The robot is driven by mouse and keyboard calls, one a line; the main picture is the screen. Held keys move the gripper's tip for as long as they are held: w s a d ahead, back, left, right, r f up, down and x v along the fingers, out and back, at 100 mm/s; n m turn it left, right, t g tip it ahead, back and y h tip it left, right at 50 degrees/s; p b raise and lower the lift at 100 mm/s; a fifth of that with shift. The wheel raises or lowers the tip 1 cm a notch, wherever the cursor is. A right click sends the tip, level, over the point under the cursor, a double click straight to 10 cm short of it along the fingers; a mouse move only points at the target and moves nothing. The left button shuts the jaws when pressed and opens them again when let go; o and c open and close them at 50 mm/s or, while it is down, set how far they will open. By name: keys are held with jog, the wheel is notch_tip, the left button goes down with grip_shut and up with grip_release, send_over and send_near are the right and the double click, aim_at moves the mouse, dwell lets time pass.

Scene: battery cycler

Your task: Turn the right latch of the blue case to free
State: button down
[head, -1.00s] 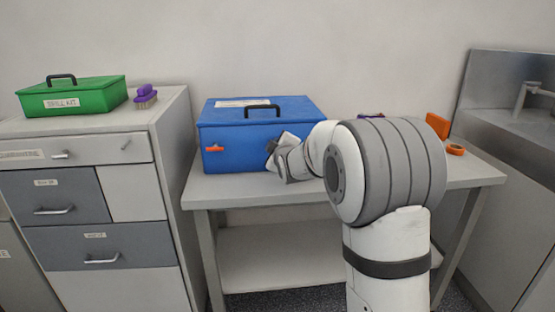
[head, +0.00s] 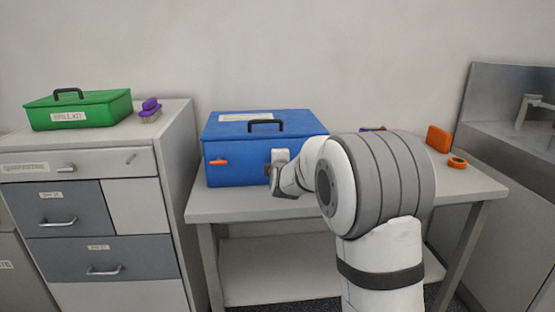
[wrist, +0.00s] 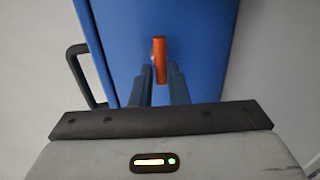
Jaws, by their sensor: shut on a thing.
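The blue case (head: 230,165) stands closed on the table, with a black handle on its lid. Its left latch (head: 218,162) is an orange bar lying level on the front face. The right latch is hidden behind my gripper (head: 272,172) in the head view. In the wrist view, the orange right latch (wrist: 159,56) runs up and down the picture on the blue face. The two dark fingers of my gripper (wrist: 160,75) are close together on either side of its lower end, shut on it.
The grey table (head: 225,208) has an orange block (head: 438,139) and an orange ring-shaped item (head: 457,162) at its right. A green spill kit (head: 85,112) and a purple brush (head: 150,110) sit on the left cabinet. A metal sink (head: 510,110) stands at the right.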

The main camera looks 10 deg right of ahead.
jog(key=shift+f, duration=0.4)
jog(key=c, duration=1.8)
grip_release()
jog(key=o, duration=0.3)
jog(key=shift+r, duration=0.2)
jog(key=s, duration=0.2)
jog(key=s+r, duration=0.1)
jog(key=s, duration=0.2)
jog(key=s+p, duration=0.1)
jog(key=s, duration=0.1)
jog(key=shift+s+a+r, duration=0.15)
jog(key=shift+s+r, duration=0.1)
jog(key=shift+s, duration=0.05)
